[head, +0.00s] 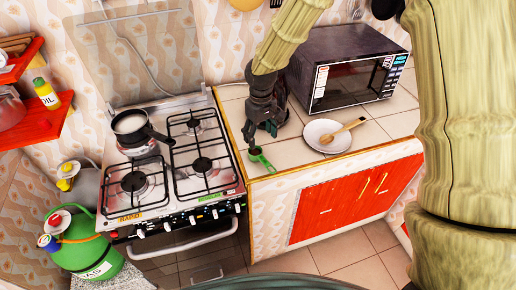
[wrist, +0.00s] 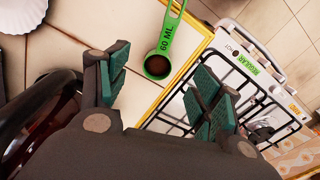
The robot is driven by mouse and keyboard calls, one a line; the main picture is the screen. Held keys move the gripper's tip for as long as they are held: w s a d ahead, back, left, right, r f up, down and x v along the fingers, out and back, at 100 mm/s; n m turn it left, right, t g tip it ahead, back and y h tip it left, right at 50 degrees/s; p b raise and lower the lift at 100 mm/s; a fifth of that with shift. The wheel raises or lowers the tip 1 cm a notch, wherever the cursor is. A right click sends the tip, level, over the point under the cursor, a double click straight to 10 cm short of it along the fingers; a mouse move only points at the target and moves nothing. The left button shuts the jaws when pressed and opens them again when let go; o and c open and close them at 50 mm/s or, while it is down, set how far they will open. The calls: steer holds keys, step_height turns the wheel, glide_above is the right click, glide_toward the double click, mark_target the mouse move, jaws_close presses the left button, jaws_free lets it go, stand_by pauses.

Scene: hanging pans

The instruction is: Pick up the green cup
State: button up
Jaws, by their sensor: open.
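The green cup is a small measuring cup marked 60 ML, with a dark inside and a flat handle. In the head view the green cup (head: 263,160) lies on the tiled counter near its left edge, beside the stove. In the wrist view the cup (wrist: 168,35) is at the top middle, its bowl toward my gripper and its handle pointing to the top edge. My gripper (head: 261,133) is open and empty, just above and behind the cup in the head view. In the wrist view the spread fingers of my gripper (wrist: 160,88) have the bowl beyond the gap between them.
The gas stove (head: 180,165) with a black pan (head: 131,125) stands left of the counter. A white plate (head: 318,140) with a wooden spoon (head: 344,130) lies to the right, before the microwave (head: 350,75). A dark, partly hidden object stands behind my gripper.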

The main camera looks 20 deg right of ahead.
mark_target(260, 157)
steer(key=shift+w+a+f, duration=0.15)
steer(key=shift+a+f, duration=0.15)
steer(key=shift+f, duration=0.15)
steer(key=f, duration=0.2)
steer(key=f+p, duration=0.1)
steer(key=shift+d+f+p, duration=0.3)
steer(key=shift+d+f, duration=0.1)
steer(key=shift+s+a+f+p, duration=0.1)
steer(key=shift+s+f+p, duration=0.1)
steer(key=shift+f+p, duration=0.55)
steer(key=shift+s+a+f+p, duration=0.1)
steer(key=shift+s+f+p, duration=0.1)
steer(key=shift+f+p, duration=0.55)
steer(key=shift+f, duration=1.45)
jaws_close()
